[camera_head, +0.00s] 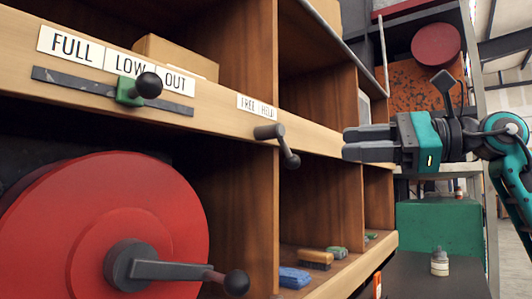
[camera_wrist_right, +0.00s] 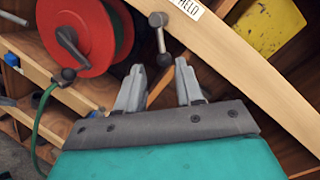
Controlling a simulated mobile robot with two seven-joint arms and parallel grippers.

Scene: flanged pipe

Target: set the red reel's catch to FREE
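The red reel (camera_head: 150,205) with its grey crank (camera_head: 165,269) stands in the lower left compartment; it also shows in the wrist view (camera_wrist_right: 85,30). The catch (camera_head: 279,144) is a dark grey lever on the shelf's front rail, under a FREE/HELD label (camera_head: 257,106). It hangs down and slightly right from its pivot, its ball end low, leaning to the HELD side. My right gripper (camera_head: 347,143) is open and empty, right of the catch and apart from it. In the wrist view the catch's ball (camera_wrist_right: 164,60) shows between the fingertips (camera_wrist_right: 160,66). My left gripper is not in view.
A slider with a green block (camera_head: 130,91) and black knob sits on the rail at upper left, below FULL, LOW and OUT labels. A blue cloth (camera_head: 294,277) and a brush (camera_head: 315,259) lie in the lower compartments. A green hose (camera_wrist_right: 43,120) hangs near the reel.

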